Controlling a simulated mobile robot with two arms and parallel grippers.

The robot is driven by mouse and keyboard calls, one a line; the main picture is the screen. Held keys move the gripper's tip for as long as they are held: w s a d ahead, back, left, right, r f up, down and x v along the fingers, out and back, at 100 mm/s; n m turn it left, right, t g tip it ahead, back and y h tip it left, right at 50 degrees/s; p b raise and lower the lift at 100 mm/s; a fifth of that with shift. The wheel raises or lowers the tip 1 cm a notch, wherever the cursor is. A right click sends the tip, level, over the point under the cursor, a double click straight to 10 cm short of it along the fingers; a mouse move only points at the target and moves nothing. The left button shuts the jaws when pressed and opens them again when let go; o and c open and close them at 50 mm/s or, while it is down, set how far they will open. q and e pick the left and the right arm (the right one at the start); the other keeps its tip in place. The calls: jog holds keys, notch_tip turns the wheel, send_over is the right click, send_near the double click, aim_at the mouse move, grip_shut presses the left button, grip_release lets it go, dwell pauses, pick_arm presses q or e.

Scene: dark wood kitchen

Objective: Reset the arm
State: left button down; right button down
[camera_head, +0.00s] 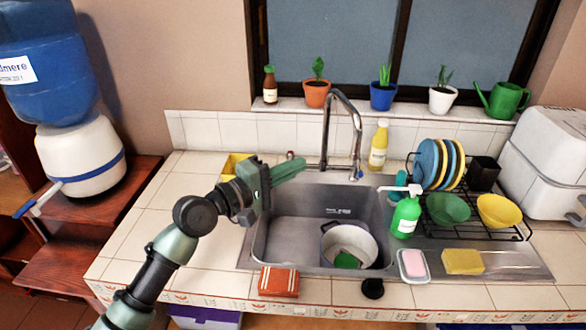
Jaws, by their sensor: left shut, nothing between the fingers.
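My left arm (170,245) comes in from the lower left and bends over the counter left of the sink. My left gripper (298,166) is shut and empty. Its green fingers point right, toward the base of the tall faucet, above the back left of the sink as seen here. I cannot tell whether the fingers touch anything. My right gripper is not in view.
The sink (290,233) holds a white pot (330,236) with something green inside. The faucet (356,125) rises behind it. A green soap bottle (405,215), dish rack (437,226) and yellow sponge (462,262) stand right. The left counter (165,205) is mostly clear.

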pick_arm(q)
jog(key=s+a+f+m+g+y, duration=0.3)
jog(key=s+f+m+g+y, duration=0.3)
jog(key=s+f, duration=1.3)
jog(key=s+a+f+m+g+y, duration=0.1)
jog(key=s+a+f+m+y, duration=0.1)
jog(key=s+a+f, duration=0.3)
jog(key=s+a+f+m+g+y, duration=0.1)
jog(key=s+a+y, duration=0.25)
jog(key=s, duration=0.35)
jog(key=s+a+f+m+g+y, duration=0.1)
jog(key=s+a+f+m, duration=0.1)
jog(key=s+a+f, duration=0.3)
notch_tip(320, 180, down, 26)
jog(key=s+d+g, duration=0.1)
jog(key=s, duration=0.2)
jog(key=s+a+f+g, duration=0.1)
jog(key=s+a+f, duration=0.2)
jog(key=s+f, duration=1.3)
jog(key=shift+g+b, duration=0.3)
jog(key=shift+b, duration=0.15)
